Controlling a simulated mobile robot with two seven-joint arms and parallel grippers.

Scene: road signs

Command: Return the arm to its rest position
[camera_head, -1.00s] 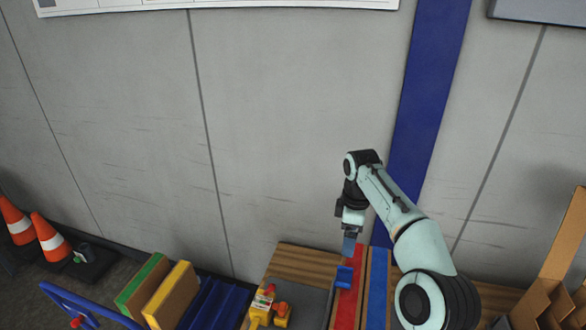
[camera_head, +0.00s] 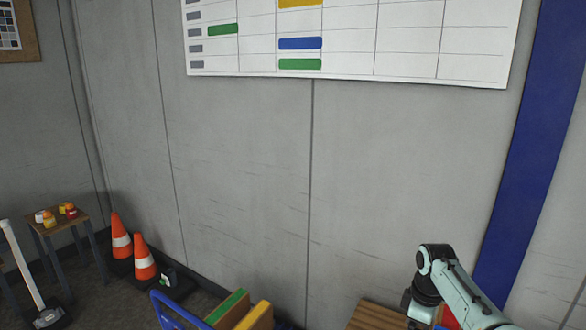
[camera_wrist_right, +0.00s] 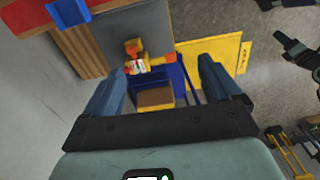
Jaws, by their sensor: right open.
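My right arm (camera_head: 462,295) enters the head view at the lower right, with its dark wrist raised in front of the wall. Its fingertips are not clear there. In the right wrist view my right gripper (camera_wrist_right: 163,88) is open, its two blue fingers wide apart with nothing held between them. Beyond and below the fingers lie a blue ribbed holder (camera_wrist_right: 178,78) and a tan block (camera_wrist_right: 155,97), apart from the gripper. My left gripper does not show in the head view.
The wrist view shows a blue piece (camera_wrist_right: 70,13) on a red strip, a small yellow-and-red toy (camera_wrist_right: 137,62) on a grey surface, and a yellow panel (camera_wrist_right: 212,58). Orange cones (camera_head: 144,258) and a small table (camera_head: 55,222) stand left. A chart (camera_head: 350,45) hangs on the wall.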

